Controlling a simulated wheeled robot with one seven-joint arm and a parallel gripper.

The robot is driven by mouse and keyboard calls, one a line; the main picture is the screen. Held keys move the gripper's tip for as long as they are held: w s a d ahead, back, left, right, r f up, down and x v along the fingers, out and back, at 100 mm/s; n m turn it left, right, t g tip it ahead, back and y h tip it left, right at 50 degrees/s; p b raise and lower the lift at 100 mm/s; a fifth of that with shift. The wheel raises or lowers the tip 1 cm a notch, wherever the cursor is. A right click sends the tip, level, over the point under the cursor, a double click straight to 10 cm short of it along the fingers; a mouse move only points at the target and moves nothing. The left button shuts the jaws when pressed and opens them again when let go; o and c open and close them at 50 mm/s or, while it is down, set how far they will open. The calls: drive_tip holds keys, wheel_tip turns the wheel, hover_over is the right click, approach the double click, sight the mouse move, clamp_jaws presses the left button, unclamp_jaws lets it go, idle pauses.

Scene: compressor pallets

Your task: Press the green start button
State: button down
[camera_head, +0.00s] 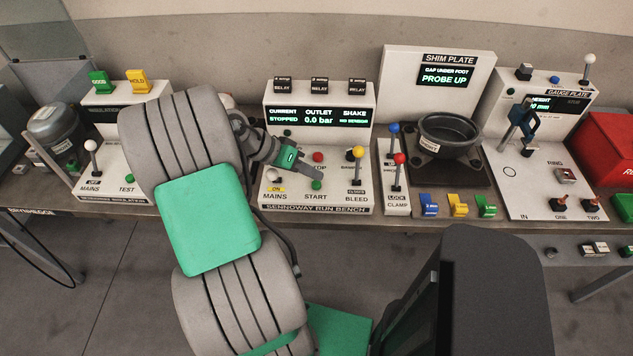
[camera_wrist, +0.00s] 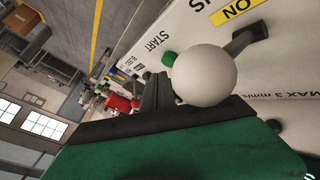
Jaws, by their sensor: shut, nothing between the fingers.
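The green start button (camera_head: 317,185) sits low on the front panel of the Sennoway run bench (camera_head: 330,200), right of the mains lever. In the wrist view the green button (camera_wrist: 168,58) shows beside the START label, partly behind a white ball knob (camera_wrist: 205,76). My gripper (camera_head: 308,170) is over the panel, its tip just above and left of the button. In the wrist view my dark fingers (camera_wrist: 157,95) are closed together and empty, pointing near the button. I cannot tell whether they touch the knob.
A red stop button (camera_head: 318,157) is above the green one. The yellow-knobbed bleed lever (camera_head: 358,153) stands to the right. The mains lever (camera_head: 272,175) stands left of the start button. The display (camera_head: 319,120) reads STOPPED and 0.0 bar.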

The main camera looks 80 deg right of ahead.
sight(318, 185)
drive_tip(key=shift+f+b, duration=0.3)
drive_tip(key=shift+f, duration=0.15)
drive_tip(key=shift+s+a+f+b, duration=0.1)
drive_tip(key=shift+f+b, duration=0.2)
drive_tip(key=shift+f, duration=0.3)
drive_tip(key=shift+s+a+f+b, duration=0.1)
drive_tip(key=shift+f+b, duration=0.2)
drive_tip(key=shift+f, duration=0.25)
idle(0.6)
drive_tip(key=shift+r, duration=0.15)
drive_tip(key=shift+w+d+r+p, duration=0.1)
drive_tip(key=shift+w+r+p, duration=0.05)
drive_tip(key=shift+r+p, duration=0.65)
drive_tip(key=shift+a, duration=0.2)
drive_tip(key=shift+r, duration=0.1)
wheel_tip(318, 185, up, 6)
drive_tip(key=p, duration=0.4)
drive_tip(key=shift+f, duration=0.25)
